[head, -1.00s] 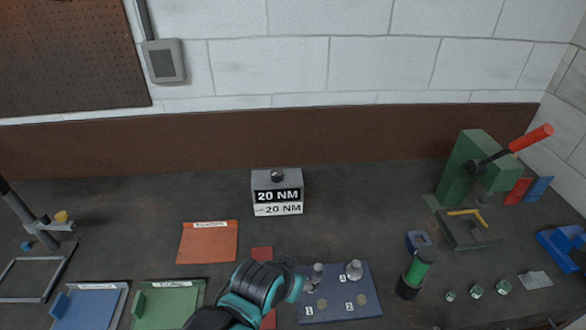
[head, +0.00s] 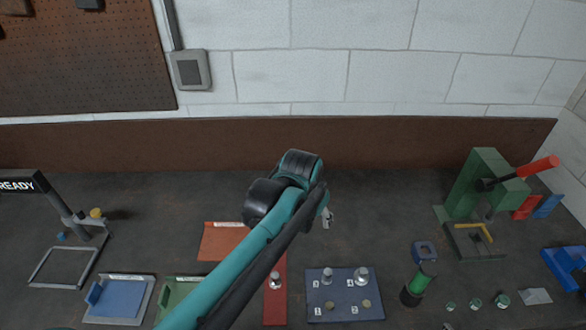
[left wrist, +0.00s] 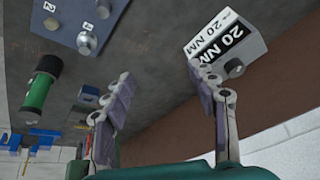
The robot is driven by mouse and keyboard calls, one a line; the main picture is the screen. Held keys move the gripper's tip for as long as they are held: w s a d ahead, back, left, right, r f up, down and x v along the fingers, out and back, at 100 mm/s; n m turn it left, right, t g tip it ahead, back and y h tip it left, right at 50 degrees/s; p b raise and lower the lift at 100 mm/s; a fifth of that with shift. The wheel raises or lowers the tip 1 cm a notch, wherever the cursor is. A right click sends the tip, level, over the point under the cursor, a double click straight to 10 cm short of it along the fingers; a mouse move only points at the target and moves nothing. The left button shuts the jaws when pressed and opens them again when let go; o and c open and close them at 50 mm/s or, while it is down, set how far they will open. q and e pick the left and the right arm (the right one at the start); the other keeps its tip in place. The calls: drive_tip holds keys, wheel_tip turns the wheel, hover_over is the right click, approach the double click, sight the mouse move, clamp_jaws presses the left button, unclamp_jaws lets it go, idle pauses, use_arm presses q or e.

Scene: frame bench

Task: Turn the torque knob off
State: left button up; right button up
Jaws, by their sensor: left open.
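The grey torque box shows in the left wrist view (left wrist: 250,42), at upper right, with two "20 NM" labels. A dark round part (left wrist: 234,68) at its edge looks like the torque knob, partly behind a fingertip. In the head view the box is hidden behind my left arm. My left gripper (left wrist: 163,88) is open and empty, with its two fingers spread wide and the box just beyond the right-hand finger. In the head view its fingertips (head: 327,217) show just right of the arm. I cannot tell whether a finger touches the box. My right gripper is not in view.
A green lever press (head: 472,185) stands right. Trays (head: 120,298) and a stand with a "READY" display (head: 20,185) are at left.

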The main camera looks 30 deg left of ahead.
use_arm(q)
drive_tip(key=w+a+r+m+g+p, duration=0.15)
drive_tip(key=w+a+r+p, duration=0.25)
drive_tip(key=w+a+p, duration=0.6)
drive_tip(key=w+a+f+g+p, duration=0.1)
drive_tip(key=w+a, duration=0.1)
drive_tip(key=w+a+f+g+p, duration=0.1)
drive_tip(key=w+f, duration=0.1)
drive_tip(key=w+a+f+m+g+p, duration=0.1)
drive_tip(key=w+a, duration=0.1)
drive_tip(key=w, duration=0.1)
drive_tip(key=shift+a+f+h+p, duration=0.2)
drive_tip(key=shift+a+h+p, duration=0.1)
drive_tip(key=shift+a+p, duration=0.05)
drive_tip(key=shift+w+a+f, duration=0.15)
drive_tip(key=shift+a+f, duration=0.15)
drive_tip(key=shift+f, duration=0.3)
wheel_tip(320, 180, down, 7)
drive_tip(key=shift+f+p, duration=0.2)
drive_tip(key=shift+p, duration=0.1)
drive_tip(key=c, duration=1.2)
